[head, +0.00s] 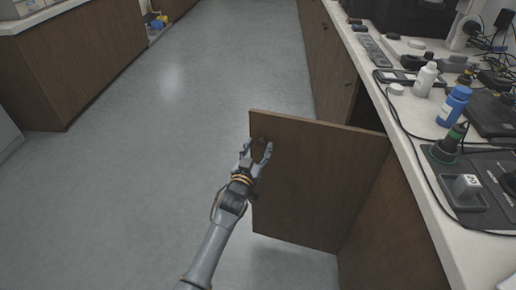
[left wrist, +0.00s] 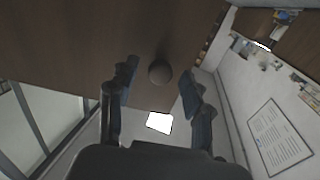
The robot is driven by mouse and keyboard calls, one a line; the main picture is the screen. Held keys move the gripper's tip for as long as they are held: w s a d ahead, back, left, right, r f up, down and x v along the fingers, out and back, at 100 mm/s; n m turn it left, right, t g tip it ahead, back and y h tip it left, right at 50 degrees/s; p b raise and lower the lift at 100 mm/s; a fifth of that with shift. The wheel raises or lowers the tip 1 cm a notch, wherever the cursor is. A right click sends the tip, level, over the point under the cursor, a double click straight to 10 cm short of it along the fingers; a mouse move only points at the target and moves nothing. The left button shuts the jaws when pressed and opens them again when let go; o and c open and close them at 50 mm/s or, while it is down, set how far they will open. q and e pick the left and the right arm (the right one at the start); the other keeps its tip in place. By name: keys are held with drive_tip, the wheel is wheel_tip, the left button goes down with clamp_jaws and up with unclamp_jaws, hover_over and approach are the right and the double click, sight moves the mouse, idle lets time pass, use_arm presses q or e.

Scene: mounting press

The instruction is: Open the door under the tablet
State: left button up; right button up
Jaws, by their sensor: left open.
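The brown cabinet door (head: 310,185) stands swung out from the right-hand counter, with a dark opening (head: 366,113) behind its top edge. A flat dark device that may be the tablet (head: 396,76) lies on the counter above. My left gripper (head: 258,150) is open at the door's free upper corner. A small dark knob (head: 262,141) shows there. In the left wrist view the round knob (left wrist: 160,72) lies between the open fingers (left wrist: 158,85), with a gap on each side; contact cannot be told. My right gripper is out of view.
The right counter (head: 419,181) holds bottles, cables and devices near its edge. Grey floor (head: 150,170) is clear left of the door. Another brown cabinet (head: 90,65) stands at the upper left.

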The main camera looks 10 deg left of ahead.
use_arm(q)
drive_tip(key=s+a, duration=0.1)
drive_tip(key=s, duration=1.1)
drive_tip(key=shift+a, duration=0.2)
